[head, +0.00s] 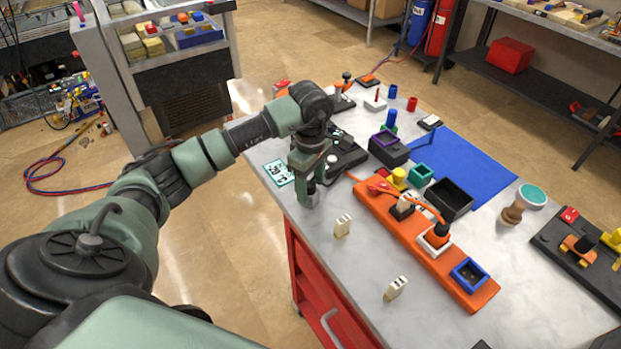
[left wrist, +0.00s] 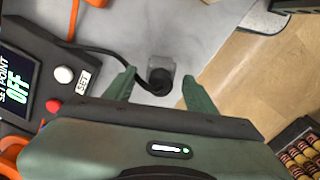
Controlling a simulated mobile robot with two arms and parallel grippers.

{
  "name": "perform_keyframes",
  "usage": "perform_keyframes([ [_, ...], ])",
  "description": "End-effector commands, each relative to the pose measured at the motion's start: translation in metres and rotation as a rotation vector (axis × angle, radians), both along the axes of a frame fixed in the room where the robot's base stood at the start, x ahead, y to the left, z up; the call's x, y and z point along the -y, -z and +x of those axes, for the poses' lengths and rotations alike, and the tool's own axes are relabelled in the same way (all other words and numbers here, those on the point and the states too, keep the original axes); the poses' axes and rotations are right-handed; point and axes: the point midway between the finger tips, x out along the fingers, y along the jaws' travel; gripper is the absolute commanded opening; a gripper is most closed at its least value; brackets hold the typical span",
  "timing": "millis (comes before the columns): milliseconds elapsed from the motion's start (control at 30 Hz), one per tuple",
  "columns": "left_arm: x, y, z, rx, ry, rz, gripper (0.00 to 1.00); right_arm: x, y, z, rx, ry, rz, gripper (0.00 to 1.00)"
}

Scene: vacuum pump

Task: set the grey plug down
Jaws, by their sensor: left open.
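The grey plug (left wrist: 161,70) is on the light worktop in the left wrist view, with a dark round end facing the camera and a black cable (left wrist: 108,52) running off to the left. My left gripper (left wrist: 159,78) is open, with one green finger on each side of the plug and visible gaps between. In the head view my left gripper (head: 306,192) is low over the near-left edge of the table, beside a black control box (head: 346,152). The plug is mostly hidden by the gripper there. My right gripper is not seen.
The control box also shows in the left wrist view (left wrist: 40,75), with a display reading OFF. An orange strip (head: 456,281) with several sockets lies to the right. Two cream plugs (head: 342,227) (head: 396,288) stand near the front edge. A blue mat (head: 468,162) lies behind.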

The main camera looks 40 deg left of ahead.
Motion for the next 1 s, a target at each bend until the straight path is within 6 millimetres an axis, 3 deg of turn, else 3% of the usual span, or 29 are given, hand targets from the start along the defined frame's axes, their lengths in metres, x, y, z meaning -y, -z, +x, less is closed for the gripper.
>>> perform_keyframes([
  [67,0.0,-0.006,0.0,0.0,0.0,0.0,0.56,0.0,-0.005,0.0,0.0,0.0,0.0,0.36],
  [167,0.0,-0.016,0.002,0.006,0.001,0.001,0.56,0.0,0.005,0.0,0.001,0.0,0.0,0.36],
  [500,0.0,-0.089,0.002,0.006,0.0,0.0,0.56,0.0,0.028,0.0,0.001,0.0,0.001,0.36],
  [633,-0.001,-0.111,0.001,0.005,-0.001,0.002,0.56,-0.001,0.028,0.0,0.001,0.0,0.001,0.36],
  [1000,0.0,-0.123,0.0,-0.001,0.0,0.0,0.56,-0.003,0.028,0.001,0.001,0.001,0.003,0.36],
])
